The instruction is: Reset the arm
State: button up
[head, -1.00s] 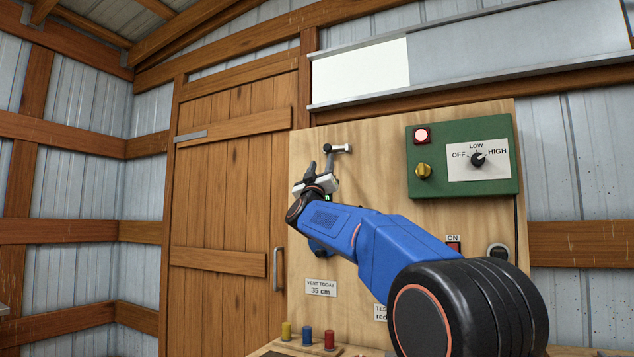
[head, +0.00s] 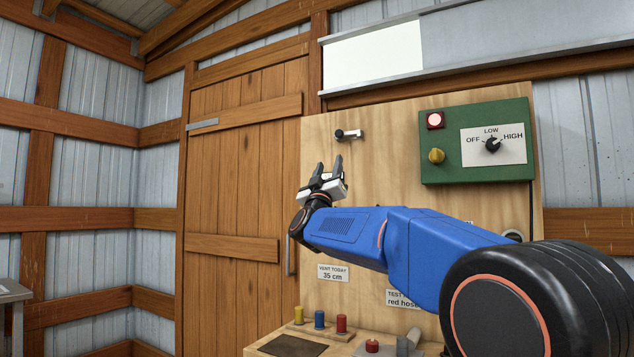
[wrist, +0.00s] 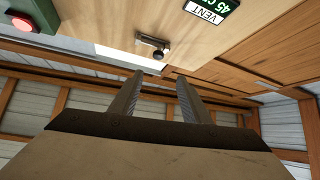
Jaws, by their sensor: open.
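My blue arm reaches from the lower right across the plywood board (head: 385,125). My gripper (head: 329,162) is open and empty, with its fingers pointing up. In the head view it is below a small black-and-silver peg (head: 348,135) on the board and looks apart from it. In the wrist view the two grey fingers (wrist: 160,77) are spread with nothing between them. The peg (wrist: 153,46) shows beyond the fingertips there.
A green control box (head: 475,172) with a lit red lamp (head: 435,121) and dial (head: 493,145) is at right. Yellow, blue and red pegs (head: 319,319) stand on the bench below. A wooden door (head: 235,190) is at left. The space left of my gripper is clear.

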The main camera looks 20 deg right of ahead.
jog(key=s+a+f+n+g+y, duration=0.2)
jog(key=s+a+f+y, duration=0.3)
jog(key=f, duration=0.5)
jog(key=s+a+f+n+g+y, duration=0.2)
jog(key=s+a+f+n+y, duration=0.15)
jog(key=f+y, duration=0.45)
jog(key=s+a+f+n+g+y, duration=0.25)
jog(key=s+f+y, duration=0.2)
jog(key=f, duration=0.85)
jog(key=s+f+m+g+h, duration=0.1)
jog(key=s+f+m+g, duration=0.3)
jog(key=s+f, duration=2.7)
jog(key=g, duration=0.6)
jog(key=shift+s+f+m, duration=0.15)
jog(key=shift+s+m, duration=0.15)
jog(key=shift+s, duration=0.05)
